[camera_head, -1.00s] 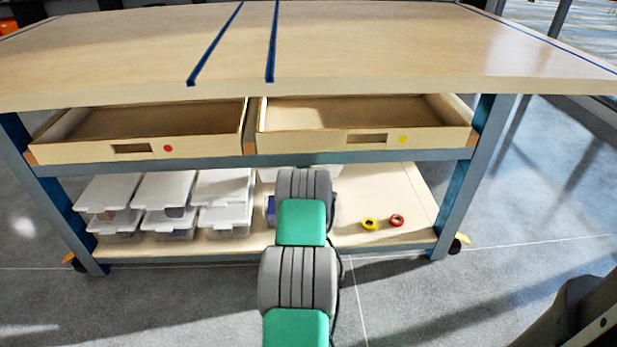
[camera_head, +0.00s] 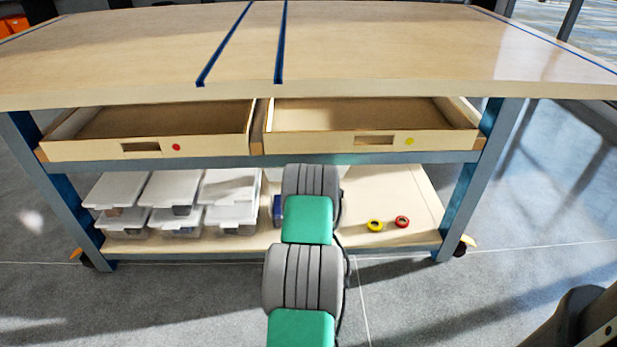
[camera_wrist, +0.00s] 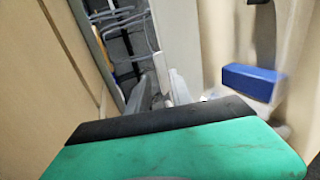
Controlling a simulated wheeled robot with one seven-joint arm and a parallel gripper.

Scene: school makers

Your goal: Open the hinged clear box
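Several clear boxes with white lids (camera_head: 172,189) stand in stacked rows on the left of the lower shelf. Another pale, see-through box edge (camera_head: 273,174) shows just beside my arm and is mostly hidden by it. I cannot tell which box is the hinged one. In the head view my arm reaches in under the bench and its end is hidden. In the wrist view the green and black part of my own arm fills the bottom.
A workbench (camera_head: 400,50) with two open drawers (camera_head: 190,142) overhangs the lower shelf (camera_head: 405,190). A blue block (camera_wrist: 250,80) is on the right in the wrist view.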

